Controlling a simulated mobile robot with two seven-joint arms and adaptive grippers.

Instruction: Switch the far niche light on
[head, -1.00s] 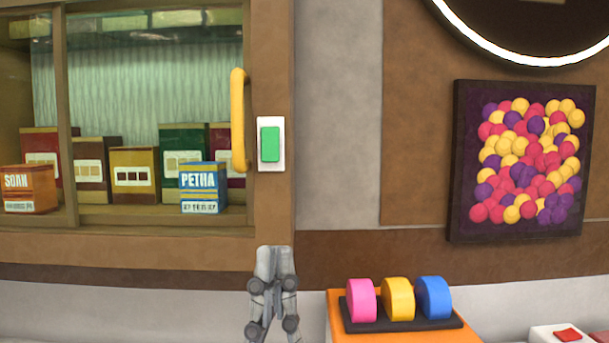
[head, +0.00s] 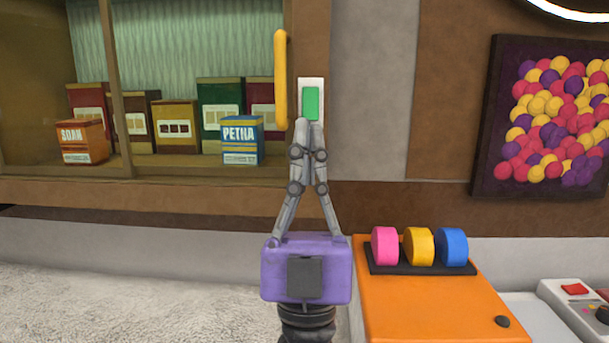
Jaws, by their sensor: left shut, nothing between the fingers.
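A green rocker switch (head: 311,104) sits on a white wall plate (head: 312,83) on the niche's right frame post. My left gripper (head: 310,124) is shut and empty, pointing up. Its fingertips overlap the bottom of the switch plate in the head view, just under the green rocker; I cannot tell whether they touch it. The niche (head: 110,186) holds several boxes, and its inside looks lit with a greenish tint at the back. My right gripper is not in view.
A yellow vertical handle (head: 281,80) stands just left of the switch. An orange box (head: 430,310) with pink, yellow and blue rolls on a black base (head: 420,270) is right of my gripper. A framed picture (head: 550,115) hangs at the right.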

